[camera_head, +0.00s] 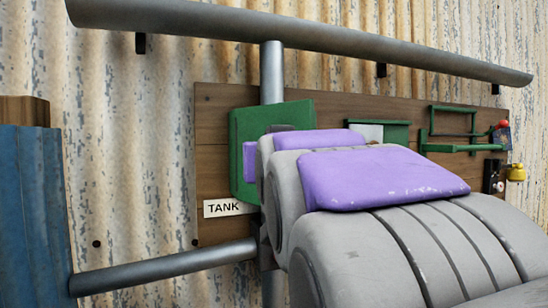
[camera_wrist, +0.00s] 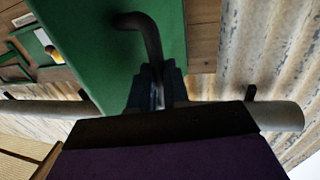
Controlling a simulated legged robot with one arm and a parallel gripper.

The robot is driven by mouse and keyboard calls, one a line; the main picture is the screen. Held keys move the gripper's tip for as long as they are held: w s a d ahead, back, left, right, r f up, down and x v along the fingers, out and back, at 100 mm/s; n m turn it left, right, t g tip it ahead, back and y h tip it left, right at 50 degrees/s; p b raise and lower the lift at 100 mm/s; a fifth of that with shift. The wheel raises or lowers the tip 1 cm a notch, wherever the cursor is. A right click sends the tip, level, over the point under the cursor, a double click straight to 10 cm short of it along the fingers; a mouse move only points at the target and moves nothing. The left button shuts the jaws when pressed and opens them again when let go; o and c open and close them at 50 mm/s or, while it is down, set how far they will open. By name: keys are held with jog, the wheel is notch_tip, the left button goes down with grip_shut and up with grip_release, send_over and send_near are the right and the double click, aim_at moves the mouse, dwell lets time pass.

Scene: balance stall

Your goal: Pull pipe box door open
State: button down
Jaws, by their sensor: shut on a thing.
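The green pipe box door (camera_head: 292,112) is on the wooden board, over the vertical pipe. In the wrist view the door (camera_wrist: 85,50) fills the upper middle, with a dark bent handle (camera_wrist: 140,20) on it. My gripper (camera_wrist: 157,88) is shut on the lower end of this handle. In the head view my grey and purple arm covers the door's lower right part, and the handle and fingertips are hidden. I cannot tell whether the door stands slightly ajar.
A grey pipe (camera_head: 300,36) runs across the top; another pipe (camera_head: 165,267) runs low at left. A TANK label (camera_head: 223,208) is below the door. A green bracket (camera_head: 455,145), a red knob (camera_head: 503,124) and a yellow padlock (camera_head: 516,173) are at right. Blue corrugated metal (camera_head: 30,210) stands at left.

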jog(key=c, duration=1.5)
grip_release()
jog(key=shift+r, duration=0.1)
jog(key=o, duration=0.3)
jog(key=shift+a, duration=0.6)
jog(key=shift+o, duration=0.5)
jog(key=shift+s+a, duration=0.1)
jog(key=shift+a, duration=0.35)
jog(key=shift+d, duration=0.8)
